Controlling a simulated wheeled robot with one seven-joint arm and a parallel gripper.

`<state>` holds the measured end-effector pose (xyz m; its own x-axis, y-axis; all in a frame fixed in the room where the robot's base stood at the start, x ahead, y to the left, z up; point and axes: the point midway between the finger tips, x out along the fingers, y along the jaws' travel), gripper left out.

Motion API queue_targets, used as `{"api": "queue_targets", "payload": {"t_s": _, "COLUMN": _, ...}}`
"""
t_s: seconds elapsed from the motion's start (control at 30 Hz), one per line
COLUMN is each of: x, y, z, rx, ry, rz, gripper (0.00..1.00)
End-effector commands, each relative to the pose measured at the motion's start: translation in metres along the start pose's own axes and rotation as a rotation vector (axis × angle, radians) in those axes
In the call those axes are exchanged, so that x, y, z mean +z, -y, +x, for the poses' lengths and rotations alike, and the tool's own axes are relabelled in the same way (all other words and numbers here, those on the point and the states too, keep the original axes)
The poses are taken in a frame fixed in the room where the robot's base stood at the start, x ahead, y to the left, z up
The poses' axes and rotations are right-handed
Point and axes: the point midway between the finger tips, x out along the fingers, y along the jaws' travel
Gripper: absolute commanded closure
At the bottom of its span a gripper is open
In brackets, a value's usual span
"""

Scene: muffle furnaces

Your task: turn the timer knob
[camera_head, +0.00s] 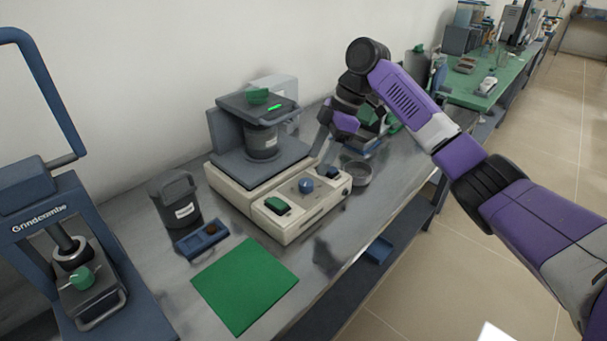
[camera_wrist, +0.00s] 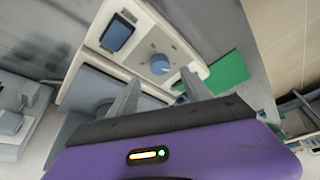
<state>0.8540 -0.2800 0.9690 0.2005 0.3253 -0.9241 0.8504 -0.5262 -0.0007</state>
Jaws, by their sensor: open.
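A blue round knob (camera_head: 306,185) stands on the pale front panel of a cream and grey machine (camera_head: 235,180). It also shows in the wrist view (camera_wrist: 160,64), on a light dial plate, beyond my fingertips and between their lines. No label reading timer can be made out. My gripper (camera_head: 324,148) is above and behind the panel's right part, apart from the knob. In the wrist view my gripper (camera_wrist: 162,84) has its two fingers spread with nothing between them.
A green-topped button (camera_head: 277,205) sits left of the knob, and a dark switch (camera_head: 327,170) right of it. A metal bowl (camera_head: 357,174) stands close on the right. A dark canister (camera_head: 178,200), blue tray (camera_head: 202,240) and green mat (camera_head: 244,285) lie left.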

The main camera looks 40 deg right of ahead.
Motion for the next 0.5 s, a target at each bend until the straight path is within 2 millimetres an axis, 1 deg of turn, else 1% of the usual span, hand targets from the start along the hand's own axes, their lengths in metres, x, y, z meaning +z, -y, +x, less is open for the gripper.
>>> {"api": "queue_targets", "payload": {"t_s": 0.1, "x": 0.001, "y": 0.001, "z": 0.019, "rx": -0.003, "ry": 0.000, "rz": 0.001, "gripper": 0.43}}
{"api": "queue_targets", "payload": {"t_s": 0.3, "x": 0.001, "y": 0.001, "z": 0.049, "rx": -0.002, "ry": 0.001, "rz": 0.002, "gripper": 0.43}}
{"api": "queue_targets", "payload": {"t_s": 0.4, "x": 0.000, "y": 0.000, "z": 0.060, "rx": -0.001, "ry": 0.000, "rz": 0.002, "gripper": 0.43}}
{"api": "queue_targets", "payload": {"t_s": 0.5, "x": 0.000, "y": 0.000, "z": 0.067, "rx": -0.001, "ry": 0.000, "rz": 0.002, "gripper": 0.43}}
